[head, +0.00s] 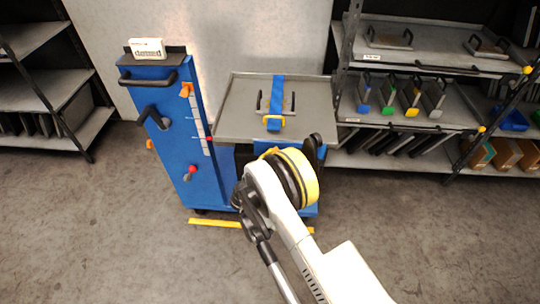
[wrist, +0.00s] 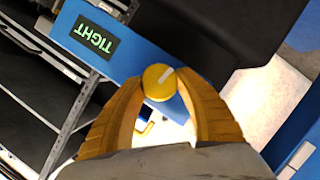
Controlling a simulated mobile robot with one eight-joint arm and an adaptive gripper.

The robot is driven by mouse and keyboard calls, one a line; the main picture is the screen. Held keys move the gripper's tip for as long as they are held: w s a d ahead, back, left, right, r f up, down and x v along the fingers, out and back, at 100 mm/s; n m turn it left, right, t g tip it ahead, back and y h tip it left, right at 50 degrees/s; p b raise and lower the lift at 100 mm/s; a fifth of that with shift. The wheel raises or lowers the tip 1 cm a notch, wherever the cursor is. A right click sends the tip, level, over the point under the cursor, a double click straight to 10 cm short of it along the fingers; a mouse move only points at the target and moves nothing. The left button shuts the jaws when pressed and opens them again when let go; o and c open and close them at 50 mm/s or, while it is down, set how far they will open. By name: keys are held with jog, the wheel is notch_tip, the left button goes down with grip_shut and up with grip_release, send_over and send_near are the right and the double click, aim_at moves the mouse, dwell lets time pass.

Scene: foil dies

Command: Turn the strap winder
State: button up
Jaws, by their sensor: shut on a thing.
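The strap winder shows in the wrist view as a round yellow knob (wrist: 158,80) with a pale pointer mark. It sits by a blue bar (wrist: 130,62) with a dark label (wrist: 94,37) reading TIGHT in green letters. My gripper (wrist: 158,88) has its two ribbed yellow-orange fingers on either side of the knob, shut on it. In the head view my arm's end hides the knob and fingers. A blue strap (head: 278,90) runs over a die with dark handles on the grey tray top (head: 235,115) of the blue cart (head: 178,165).
Shelves with dies and colored-handled plates (head: 410,95) stand at the right. Another shelf rack (head: 40,80) stands at the left. The cart's tall blue column carries a black handle (head: 152,115) and a red knob (head: 190,173). The grey floor (head: 100,240) in front is clear.

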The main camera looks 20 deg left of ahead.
aim_at(270, 152)
dwell(0.3)
jog(key=o, duration=1.2)
notch_tip(270, 152, up, 10)
